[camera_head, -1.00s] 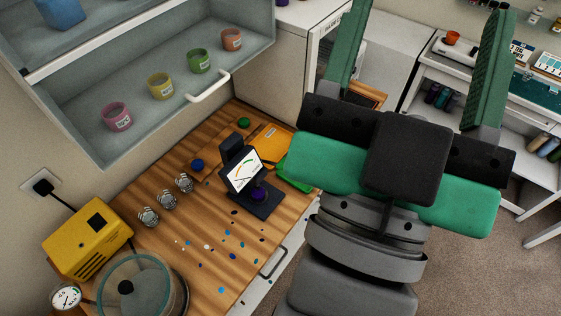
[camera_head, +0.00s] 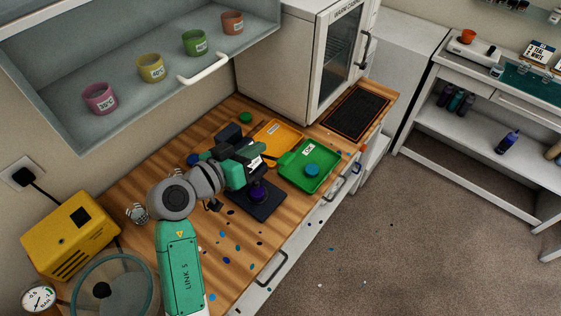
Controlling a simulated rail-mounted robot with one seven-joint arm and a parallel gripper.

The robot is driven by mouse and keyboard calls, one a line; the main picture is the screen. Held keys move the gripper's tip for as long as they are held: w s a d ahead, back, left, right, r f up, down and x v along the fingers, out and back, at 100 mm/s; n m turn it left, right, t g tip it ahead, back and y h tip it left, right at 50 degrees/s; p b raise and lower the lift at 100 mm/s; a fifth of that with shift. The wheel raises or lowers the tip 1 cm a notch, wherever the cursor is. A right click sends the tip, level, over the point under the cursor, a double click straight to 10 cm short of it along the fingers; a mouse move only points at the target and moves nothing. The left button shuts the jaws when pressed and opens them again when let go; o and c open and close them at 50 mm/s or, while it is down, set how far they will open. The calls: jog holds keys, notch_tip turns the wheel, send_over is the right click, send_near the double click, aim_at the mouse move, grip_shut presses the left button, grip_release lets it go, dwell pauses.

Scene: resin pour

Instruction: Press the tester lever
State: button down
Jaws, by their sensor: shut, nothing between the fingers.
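The tester stands on the wooden bench, with a dark upright block and a black base (camera_head: 268,208). A dark purple puck (camera_head: 259,193) sits on the base. My gripper (camera_head: 254,178) is shut and empty, reaching in from the left across the front of the tester, close above the puck. My arm and green hand cover most of the dial face, of which only a white sliver shows. I cannot make out the lever, or whether my fingertips touch any part of the tester.
An orange tray (camera_head: 279,136) and a green tray (camera_head: 327,176) with a blue puck (camera_head: 312,170) lie right of the tester. The warm cabinet (camera_head: 290,62) stands behind. A yellow box (camera_head: 70,236) and a round glass-lidded vessel (camera_head: 133,274) are at left. Coloured spots dot the bench front.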

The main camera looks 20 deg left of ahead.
jog(key=shift+n+h, duration=0.3)
jog(key=shift+h, duration=0.1)
jog(key=a+f, duration=0.1)
jog(key=s+f, duration=0.1)
jog(key=a+f, duration=0.1)
jog(key=f, duration=0.1)
jog(key=shift+s+a+f, duration=0.1)
jog(key=shift+s+a, duration=0.05)
jog(key=shift+a, duration=0.15)
jog(key=w+d+f+p, duration=0.2)
jog(key=w+d+f, duration=0.3)
jog(key=w, duration=0.3)
jog(key=shift+w+f, duration=0.35)
jog(key=shift+f, duration=0.05)
jog(key=shift+d+f, duration=0.1)
jog(key=shift+d, duration=0.05)
